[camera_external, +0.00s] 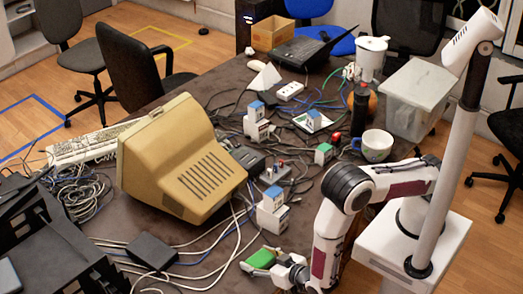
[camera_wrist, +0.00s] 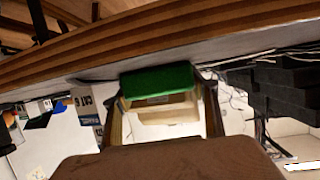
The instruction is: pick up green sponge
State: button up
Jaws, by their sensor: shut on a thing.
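The green sponge (camera_external: 261,259) is at the front of the desk in the external view, at the tip of my gripper (camera_external: 279,266). In the wrist view the green sponge (camera_wrist: 157,80) spans the space between the two fingers of my gripper (camera_wrist: 161,92), with a finger at each side. My gripper is shut on it. It appears to be near the desk's front edge; I cannot tell for certain whether it touches the desk. A pale cream shape lies below the sponge in the wrist view.
A beige monitor (camera_external: 185,160) stands behind and left of the sponge. Loose cables and a black box (camera_external: 151,250) lie to its left. White-and-blue boxes (camera_external: 272,210) stand just behind it. A mug (camera_external: 376,146) and clear bin (camera_external: 416,100) stand farther back right.

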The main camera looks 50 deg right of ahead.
aim_at(258, 258)
jog(key=shift+r, duration=0.1)
jog(key=shift+r, duration=4.9)
jog(key=shift+w+a, duration=0.1)
